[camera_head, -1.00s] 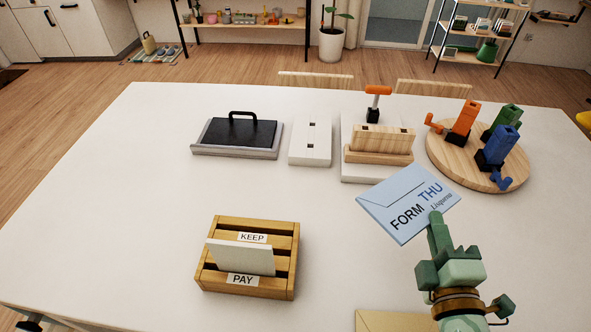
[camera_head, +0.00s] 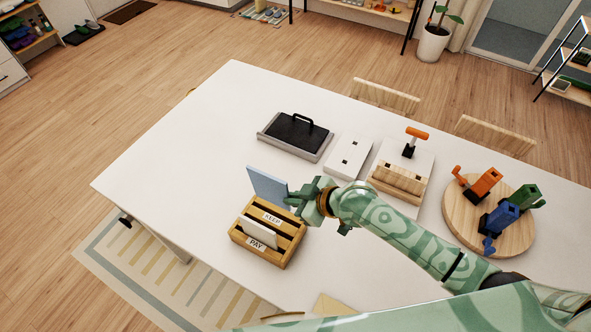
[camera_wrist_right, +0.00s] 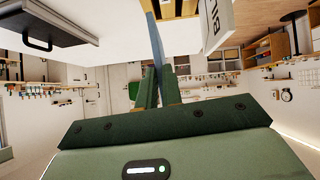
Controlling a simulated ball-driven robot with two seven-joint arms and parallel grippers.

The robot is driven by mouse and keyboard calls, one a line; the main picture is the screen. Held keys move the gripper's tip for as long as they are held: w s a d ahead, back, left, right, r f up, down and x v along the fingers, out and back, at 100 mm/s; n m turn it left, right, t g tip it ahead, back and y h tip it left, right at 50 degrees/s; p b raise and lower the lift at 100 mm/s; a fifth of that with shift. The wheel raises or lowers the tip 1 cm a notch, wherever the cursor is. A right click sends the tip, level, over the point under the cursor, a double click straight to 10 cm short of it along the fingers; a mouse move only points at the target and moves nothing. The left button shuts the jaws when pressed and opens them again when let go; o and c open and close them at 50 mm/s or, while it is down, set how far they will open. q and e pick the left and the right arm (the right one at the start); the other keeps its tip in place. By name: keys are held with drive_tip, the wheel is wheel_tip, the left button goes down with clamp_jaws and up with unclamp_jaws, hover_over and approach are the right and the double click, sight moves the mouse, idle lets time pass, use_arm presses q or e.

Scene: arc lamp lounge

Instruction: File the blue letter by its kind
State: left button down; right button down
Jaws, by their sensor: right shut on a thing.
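The blue letter (camera_head: 268,187) stands upright at the back edge of the wooden letter rack, behind the KEEP label. My right gripper (camera_head: 293,197) is shut on its right edge. The wrist view shows the blue letter (camera_wrist_right: 154,38) edge-on between the fingers (camera_wrist_right: 156,82). I cannot tell whether its lower edge is inside the rear slot. The rack (camera_head: 285,248) has slots labelled KEEP and PAY. A white letter (camera_head: 260,232) stands in the slot between those labels; the wrist view shows print on this white letter (camera_wrist_right: 216,22). My left gripper is out of view.
The table's left part is clear.

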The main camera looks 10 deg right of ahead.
sight(290, 209)
use_arm(q)
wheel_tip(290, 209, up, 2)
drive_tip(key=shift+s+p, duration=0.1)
drive_tip(key=shift+p, duration=0.3)
use_arm(e)
drive_tip(key=shift+w+d+r+m, duration=0.2)
drive_tip(key=shift+d+r+m, duration=0.1)
drive_tip(key=shift+r+m, duration=0.1)
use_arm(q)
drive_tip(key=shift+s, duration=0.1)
